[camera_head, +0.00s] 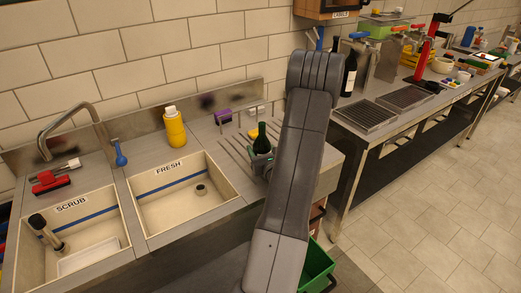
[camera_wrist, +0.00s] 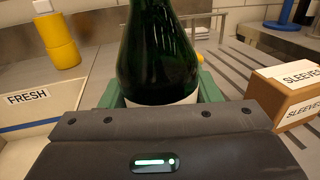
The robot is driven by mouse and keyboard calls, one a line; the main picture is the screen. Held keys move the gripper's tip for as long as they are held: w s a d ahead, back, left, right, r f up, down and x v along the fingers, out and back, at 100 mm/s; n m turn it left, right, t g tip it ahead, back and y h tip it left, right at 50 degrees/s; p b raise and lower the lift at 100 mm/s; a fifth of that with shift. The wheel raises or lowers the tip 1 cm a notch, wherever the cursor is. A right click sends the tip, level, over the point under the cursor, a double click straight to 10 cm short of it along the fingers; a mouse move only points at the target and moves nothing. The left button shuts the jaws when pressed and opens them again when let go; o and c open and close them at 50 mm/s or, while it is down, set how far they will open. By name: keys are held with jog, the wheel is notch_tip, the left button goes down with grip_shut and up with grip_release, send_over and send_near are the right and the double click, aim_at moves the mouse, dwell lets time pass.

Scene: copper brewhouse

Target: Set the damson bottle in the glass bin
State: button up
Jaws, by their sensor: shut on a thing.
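A dark green glass bottle (camera_head: 262,138) stands upright between the green fingers of my gripper (camera_head: 262,158) at the drainboard right of the sinks. In the wrist view the bottle (camera_wrist: 160,45) fills the middle, with a finger on each side. My gripper (camera_wrist: 160,88) is shut on it. Only the top of a pale label shows, so I cannot read whether it says damson. I cannot tell whether its base touches the drainboard. A green bin (camera_head: 318,262) is low beside the counter, partly behind my arm; no marking on it is visible.
The FRESH sink (camera_head: 182,200) and SCRUB sink (camera_head: 70,240) are to the left. A yellow bottle (camera_head: 175,128) stands behind them. A SLEEVES box (camera_wrist: 285,92) is close on the right. Another dark bottle (camera_head: 349,76) stands by the right counter. Tiled floor is open at right.

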jog(key=shift+f, duration=0.15)
jog(key=o, duration=1.2)
jog(key=shift+o, duration=0.2)
jog(key=shift+r, duration=0.25)
jog(key=b+v, duration=0.2)
jog(key=v, duration=1)
jog(key=shift+f+b, duration=0.1)
jog(key=shift+b, duration=0.25)
